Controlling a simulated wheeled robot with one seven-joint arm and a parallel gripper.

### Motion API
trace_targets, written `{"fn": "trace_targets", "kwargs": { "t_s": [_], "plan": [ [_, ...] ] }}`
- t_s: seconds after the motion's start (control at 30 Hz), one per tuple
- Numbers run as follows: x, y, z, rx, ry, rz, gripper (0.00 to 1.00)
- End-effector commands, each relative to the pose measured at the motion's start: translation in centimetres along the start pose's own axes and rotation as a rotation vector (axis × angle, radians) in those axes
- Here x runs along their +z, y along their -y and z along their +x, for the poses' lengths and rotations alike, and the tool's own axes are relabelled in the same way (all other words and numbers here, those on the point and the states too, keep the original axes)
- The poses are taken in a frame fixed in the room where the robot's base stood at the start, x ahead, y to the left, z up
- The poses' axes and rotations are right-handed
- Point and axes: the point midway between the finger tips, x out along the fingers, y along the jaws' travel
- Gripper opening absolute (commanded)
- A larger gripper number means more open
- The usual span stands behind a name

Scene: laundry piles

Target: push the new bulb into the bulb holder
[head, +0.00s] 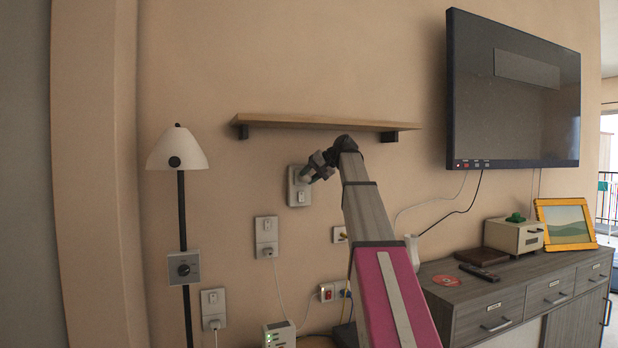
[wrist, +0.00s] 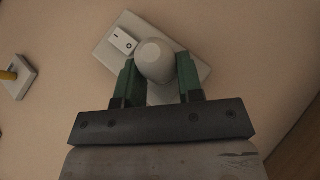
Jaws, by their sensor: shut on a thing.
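My gripper (wrist: 155,80) is shut on the new bulb (wrist: 154,60), a pale rounded bulb held between its green fingers. In the wrist view the bulb is in front of a light wall plate (wrist: 113,58) with a small rocker switch (wrist: 123,41). In the head view my gripper (head: 317,167) is at the upper part of this plate (head: 293,198), under the shelf. The plate appears to carry the bulb holder, but the socket is hidden behind the bulb and fingers. I cannot tell whether the bulb touches it.
A wooden shelf (head: 310,122) is just above my gripper. Other wall plates (head: 266,229) with plugs and cords are lower down. A floor lamp (head: 178,150) stands left, a television (head: 513,85) hangs right, and a cabinet (head: 470,318) stands below it.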

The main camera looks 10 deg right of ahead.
Motion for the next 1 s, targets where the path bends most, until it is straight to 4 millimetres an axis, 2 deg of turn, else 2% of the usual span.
{"fn": "trace_targets", "kwargs": {
  "t_s": [0.27,0.3,0.37,0.73,1.0],
  "plan": [
    [-0.3,0.0,0.2,0.0,0.0,0.0,0.0],
    [-0.3,0.0,0.2,0.0,0.0,0.0,0.47],
    [-0.3,0.0,0.2,0.0,0.0,0.0,0.64],
    [0.0,0.0,0.0,0.0,0.0,0.0,0.64],
    [1.9,0.0,-1.1,0.0,0.001,0.0,0.64]
  ]
}}
